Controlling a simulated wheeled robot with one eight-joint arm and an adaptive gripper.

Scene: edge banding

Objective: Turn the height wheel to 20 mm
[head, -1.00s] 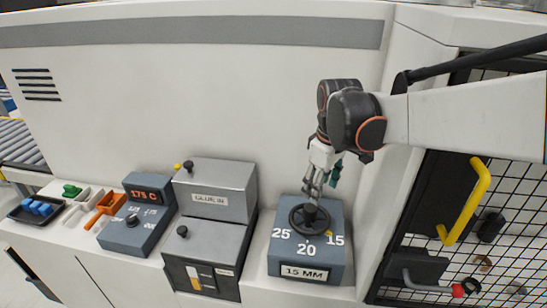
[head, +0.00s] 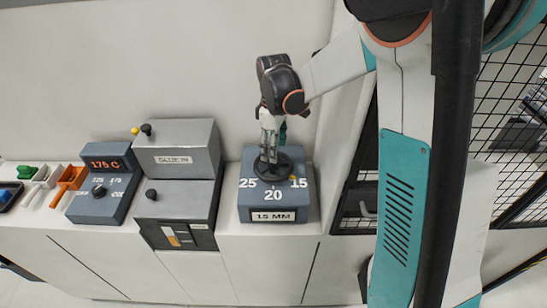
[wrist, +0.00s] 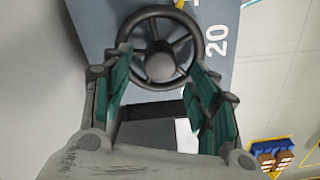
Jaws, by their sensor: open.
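The black height wheel (head: 282,172) lies on top of a blue-grey box (head: 247,198) marked 25, 20 and 15. A yellow mark (head: 293,180) is beside the 15, and the front plate (head: 273,216) reads 15 MM. My gripper (head: 268,156) points down at the wheel and hides part of its far side. In the wrist view the wheel's hub (wrist: 160,66) shows between the tips of my open gripper (wrist: 158,60), with a finger over each side of the rim. I cannot tell whether the fingers touch the wheel.
A grey glue bin (head: 182,150) with small knobs stands left of the box. Further left are a blue-grey temperature panel (head: 103,205) reading 175 C and an orange tool (head: 68,183). A black mesh guard (head: 515,100) is at the right.

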